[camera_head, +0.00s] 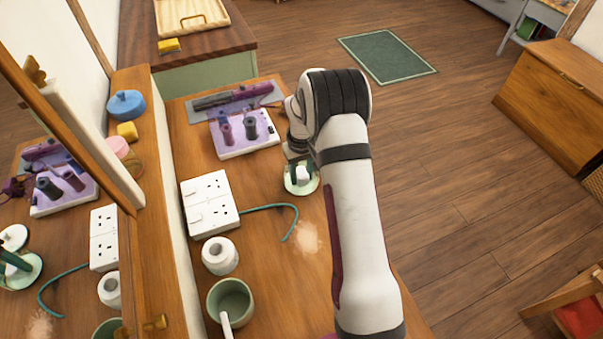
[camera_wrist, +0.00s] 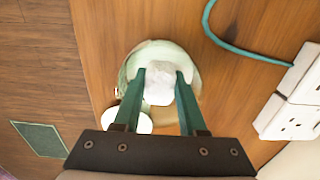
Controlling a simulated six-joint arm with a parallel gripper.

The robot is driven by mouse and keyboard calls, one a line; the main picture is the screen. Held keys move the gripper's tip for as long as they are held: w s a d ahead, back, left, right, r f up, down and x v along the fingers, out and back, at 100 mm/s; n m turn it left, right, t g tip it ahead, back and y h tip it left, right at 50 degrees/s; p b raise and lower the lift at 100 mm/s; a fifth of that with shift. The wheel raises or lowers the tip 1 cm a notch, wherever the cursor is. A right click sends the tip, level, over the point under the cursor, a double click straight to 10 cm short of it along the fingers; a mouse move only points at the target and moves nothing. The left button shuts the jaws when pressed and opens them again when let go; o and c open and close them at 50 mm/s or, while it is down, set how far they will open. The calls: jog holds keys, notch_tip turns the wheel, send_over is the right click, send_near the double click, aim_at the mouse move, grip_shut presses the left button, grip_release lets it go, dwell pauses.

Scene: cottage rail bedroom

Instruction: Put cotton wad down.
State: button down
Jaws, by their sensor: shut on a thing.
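The cotton wad (camera_wrist: 159,86) is a white, lumpy puff between the two green fingers of my gripper (camera_wrist: 160,76) in the wrist view. My gripper is shut on it. Behind the wad is a pale green round dish or jar (camera_wrist: 134,62); its rim shows around the wad. I cannot tell whether the wad touches it or hangs above it. In the head view the wad (camera_head: 303,173) shows as a small white spot over the same dish (camera_head: 300,190), below my wrist, which partly hides both.
A white disc (camera_wrist: 140,122) lies beside the dish. On the wooden counter are a socket block (camera_head: 209,204), a teal cord (camera_head: 285,207), a pale powdery patch (camera_head: 307,239), a white roll (camera_head: 220,256), a green cup (camera_head: 230,300) and a hair-tool stand (camera_head: 245,148). A mirror borders the left.

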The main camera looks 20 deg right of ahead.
aim_at(302, 173)
jog(key=c, duration=0.8)
grip_release()
jog(key=shift+o, duration=0.2)
notch_tip(302, 173, up, 12)
jog(key=s+a+r+m, duration=0.1)
jog(key=s+a+r, duration=0.35)
jog(key=s, duration=0.25)
jog(key=s+a+r+m, duration=0.1)
jog(key=s+a+r, duration=0.2)
jog(key=s+r, duration=0.25)
jog(key=s+a+m+y, duration=0.1)
jog(key=s+a, duration=0.2)
jog(key=s, duration=0.7)
jog(key=s+a+f+m, duration=0.1)
jog(key=s+a+m, duration=0.1)
jog(key=s, duration=0.8)
jog(key=shift+a+m+y, duration=0.3)
jog(key=shift+a+y, duration=0.1)
jog(key=shift+a, duration=0.1)
jog(key=shift+f, duration=0.1)
